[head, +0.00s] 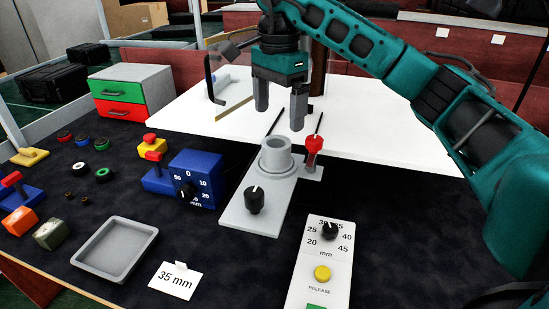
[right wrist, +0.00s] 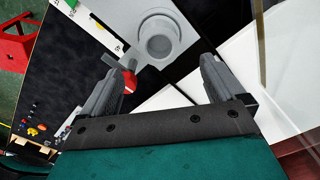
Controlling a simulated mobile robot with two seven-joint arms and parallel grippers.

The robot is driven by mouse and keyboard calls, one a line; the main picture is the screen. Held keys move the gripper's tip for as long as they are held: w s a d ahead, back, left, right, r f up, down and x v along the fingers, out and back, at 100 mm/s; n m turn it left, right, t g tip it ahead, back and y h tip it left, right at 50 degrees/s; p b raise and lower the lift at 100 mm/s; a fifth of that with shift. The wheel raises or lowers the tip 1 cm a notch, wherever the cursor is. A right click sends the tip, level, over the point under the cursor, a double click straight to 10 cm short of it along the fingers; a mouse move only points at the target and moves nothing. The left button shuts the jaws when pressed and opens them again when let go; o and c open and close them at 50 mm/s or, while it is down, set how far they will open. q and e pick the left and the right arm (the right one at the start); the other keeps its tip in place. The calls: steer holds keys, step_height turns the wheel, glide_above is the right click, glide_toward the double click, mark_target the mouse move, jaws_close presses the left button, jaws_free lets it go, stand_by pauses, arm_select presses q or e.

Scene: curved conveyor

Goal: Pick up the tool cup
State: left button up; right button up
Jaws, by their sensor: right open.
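The grey, round, open-topped tool cup (head: 276,155) stands upright on a light grey plate (head: 236,213) in the head view. The cup also shows from above in the right wrist view (right wrist: 158,44), near the top centre. My right gripper (head: 281,113) is open and empty, pointing down. Its fingers are above the cup in the head view and apart from it. In the right wrist view the fingertips (right wrist: 158,72) are spread to either side, short of the cup. My left gripper is not in view.
A red-headed part (head: 312,145) with a thin black rod stands close right of the cup. A black knob (head: 254,200) is on the plate's front. A blue dial box (head: 196,180) stands to the left. An empty grey tray (head: 115,248) and a control panel (head: 318,268) are in front.

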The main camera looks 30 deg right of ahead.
mark_target(277, 144)
step_height(277, 144, down, 8)
steer(key=shift+a+f, duration=0.15)
steer(key=c, duration=1.3)
